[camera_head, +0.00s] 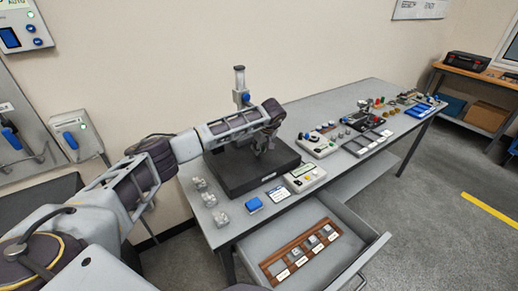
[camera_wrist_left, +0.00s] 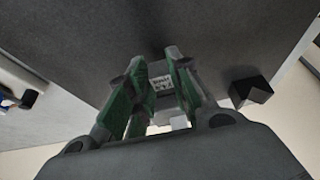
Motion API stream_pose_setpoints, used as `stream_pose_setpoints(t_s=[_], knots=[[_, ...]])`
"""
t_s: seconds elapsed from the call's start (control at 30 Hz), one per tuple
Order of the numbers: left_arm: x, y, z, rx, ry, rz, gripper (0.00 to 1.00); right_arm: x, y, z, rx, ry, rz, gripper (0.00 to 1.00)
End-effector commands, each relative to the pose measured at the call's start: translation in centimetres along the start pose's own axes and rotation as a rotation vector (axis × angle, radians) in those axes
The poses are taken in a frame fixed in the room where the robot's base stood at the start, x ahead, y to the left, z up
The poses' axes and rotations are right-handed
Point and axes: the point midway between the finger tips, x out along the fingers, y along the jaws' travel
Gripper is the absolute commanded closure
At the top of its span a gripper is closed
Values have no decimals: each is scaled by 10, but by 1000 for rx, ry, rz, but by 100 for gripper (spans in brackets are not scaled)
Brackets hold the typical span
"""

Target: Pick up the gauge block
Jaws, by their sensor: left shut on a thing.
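My left gripper (camera_head: 264,150) is above the dark granite plate (camera_head: 233,180) on the bench, pointing down. In the left wrist view, its green-padded fingers (camera_wrist_left: 160,88) are closed around a small grey block with dark markings, which looks like the gauge block (camera_wrist_left: 161,83). The fingers hide its sides, and I cannot tell whether it touches the plate beneath. In the head view the block is too small and hidden by the gripper to make out. My right gripper is in neither view.
An open drawer (camera_head: 374,251) holds a wooden rack (camera_head: 316,241) with several small blocks. A gauge stand (camera_head: 239,82) rises behind my left arm. More instruments stand to the right.

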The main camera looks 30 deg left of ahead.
Motion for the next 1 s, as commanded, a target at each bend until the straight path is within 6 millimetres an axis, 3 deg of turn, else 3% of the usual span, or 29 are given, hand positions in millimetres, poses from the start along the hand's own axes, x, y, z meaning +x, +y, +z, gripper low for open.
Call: stream_pose_setpoints(t_s=[0.47,0.8,1.0], knots=[[-39,1,89,7,0,2,100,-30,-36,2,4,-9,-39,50],[-60,0,145,4,0,1,100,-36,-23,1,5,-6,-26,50],[-66,0,161,2,-1,1,100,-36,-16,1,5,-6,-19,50]])
